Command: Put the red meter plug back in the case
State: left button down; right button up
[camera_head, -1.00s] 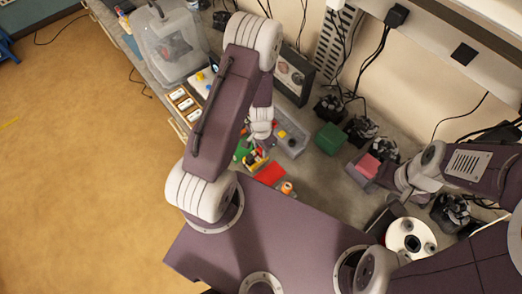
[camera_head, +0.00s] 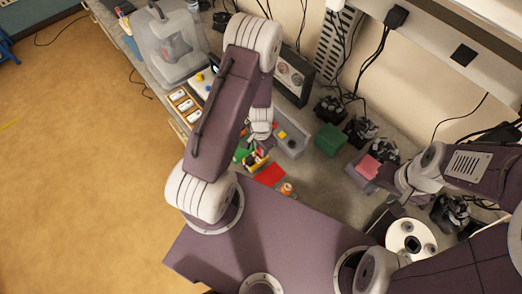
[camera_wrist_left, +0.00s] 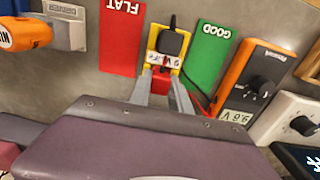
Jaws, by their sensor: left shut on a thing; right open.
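In the left wrist view the fingers of my left gripper (camera_wrist_left: 163,82) are shut on the red meter plug (camera_wrist_left: 160,86). The plug is mostly hidden between the fingers, at the near edge of a yellow-edged case (camera_wrist_left: 151,58). I cannot tell whether it is seated in it. An orange meter (camera_wrist_left: 250,72) reading 9.6 V stands to the right. In the head view my left gripper (camera_head: 259,136) is over the case (camera_head: 256,162). My right gripper (camera_head: 408,193) is open and empty.
A red FLAT mat (camera_wrist_left: 121,38) and a green GOOD mat (camera_wrist_left: 207,55) flank the case. A grey bin (camera_head: 291,146), a green box (camera_head: 329,140) and a white disc-shaped object (camera_head: 405,228) are on the bench. Bare bench shows right of the red mat.

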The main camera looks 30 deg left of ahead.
pick_arm(q)
jog(key=c, duration=1.9)
grip_release()
grip_shut()
jog(key=shift+r, duration=0.15)
jog(key=shift+r+p, duration=0.35)
jog(key=shift+p, duration=0.15)
jog(key=shift+r+p, duration=0.7)
notch_tip(320, 180, up, 4)
jog(key=p, duration=0.3)
jog(key=shift+f, duration=0.35)
